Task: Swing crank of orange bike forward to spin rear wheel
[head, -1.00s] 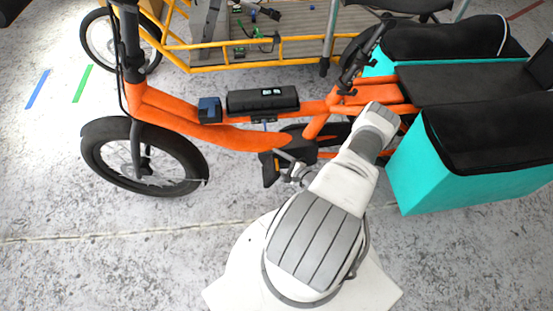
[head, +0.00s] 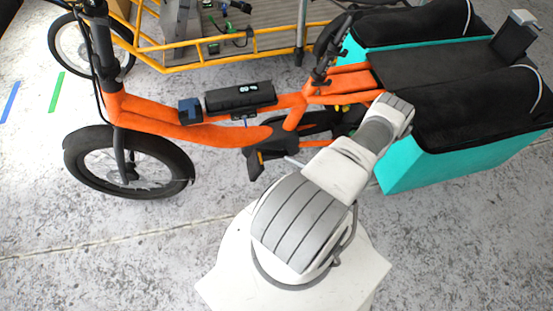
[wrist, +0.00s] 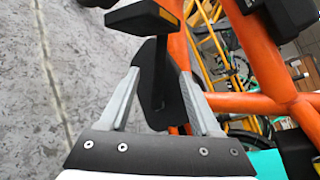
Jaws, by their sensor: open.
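The orange bike (head: 190,130) stands side-on, its front wheel (head: 128,162) at left. Its black pedal (head: 256,163) with yellow reflectors hangs below the frame; in the wrist view the pedal (wrist: 148,20) is at the top. The black crank arm (wrist: 161,75) runs down from it. My gripper (wrist: 160,72) is open, with its two grey fingers on either side of the crank arm in the picture; contact cannot be told. In the head view my arm hides most of the gripper. The rear wheel is mostly hidden by my arm and the turquoise bags.
Turquoise bags (head: 430,165) with black tops flank the bike's rear at right. A yellow cargo bike (head: 240,55) stands close behind. The orange frame tube (wrist: 258,103) lies right of my fingers. Concrete floor (head: 80,240) is clear in front.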

